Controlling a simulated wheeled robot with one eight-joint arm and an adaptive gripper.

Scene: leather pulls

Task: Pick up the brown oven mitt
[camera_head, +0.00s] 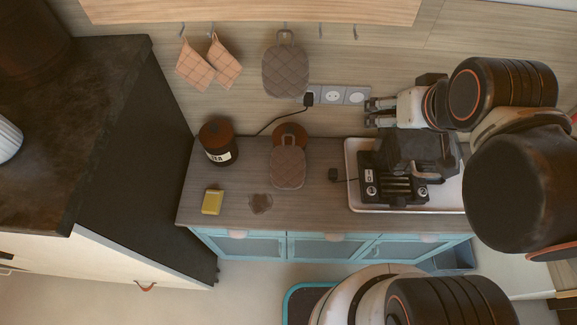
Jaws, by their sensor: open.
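A grey-brown quilted oven mitt (288,167) with a loop on top is over the wooden counter, in front of a round red-brown jar; I cannot tell whether it lies flat or leans. A similar quilted mitt (286,72) hangs on the back wall above it. Both have nearly the same colour, so I cannot tell which one is called brown. My gripper (370,112) is open and empty, right of both mitts, pointing left near the wall above the toaster. It touches neither mitt.
Two orange checked potholders (208,62) hang at the left. A toaster (395,188) on a white tray (352,152) stands right. A cord runs from the sockets (343,95).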

